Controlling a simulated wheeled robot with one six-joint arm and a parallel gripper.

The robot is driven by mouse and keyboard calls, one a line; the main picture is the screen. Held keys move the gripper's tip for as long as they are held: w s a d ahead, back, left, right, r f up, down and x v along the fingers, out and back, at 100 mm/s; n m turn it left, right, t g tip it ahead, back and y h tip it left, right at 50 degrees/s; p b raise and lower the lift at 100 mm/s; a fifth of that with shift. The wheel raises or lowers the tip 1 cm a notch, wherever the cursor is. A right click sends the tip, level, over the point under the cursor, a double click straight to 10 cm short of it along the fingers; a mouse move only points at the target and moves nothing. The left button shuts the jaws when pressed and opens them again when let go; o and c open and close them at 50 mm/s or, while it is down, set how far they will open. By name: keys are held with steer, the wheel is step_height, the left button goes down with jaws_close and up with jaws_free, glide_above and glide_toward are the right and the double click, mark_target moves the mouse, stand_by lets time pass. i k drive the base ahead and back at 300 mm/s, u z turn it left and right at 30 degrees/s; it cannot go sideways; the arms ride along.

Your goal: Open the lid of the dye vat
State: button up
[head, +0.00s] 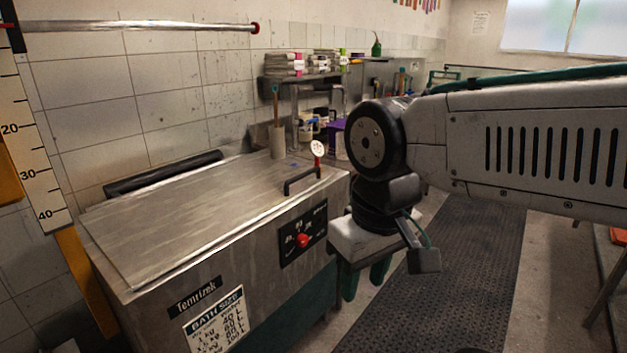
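The dye vat (250,262) is a grey steel box at the lower left against the tiled wall. Its flat metal lid (190,212) lies shut across the top. A dark bar handle (301,180) stands near the lid's front right edge. My gripper (366,281) hangs to the right of the vat, beyond its front right corner, pointing down. Its two green fingers are apart with nothing seen between them. The gripper is apart from the handle, lower in the picture and to its right.
The vat's front has a black panel with a red knob (303,240). A small round gauge (318,149) stands by the handle. A shelf (300,77) with jars is behind. A metal rail (140,26) runs along the wall above the lid. A dark floor mat (465,270) lies clear at right.

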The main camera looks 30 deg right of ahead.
mark_target(150, 223)
steer(key=z, duration=0.45)
steer(key=i, duration=1.15)
steer(key=u, duration=0.45)
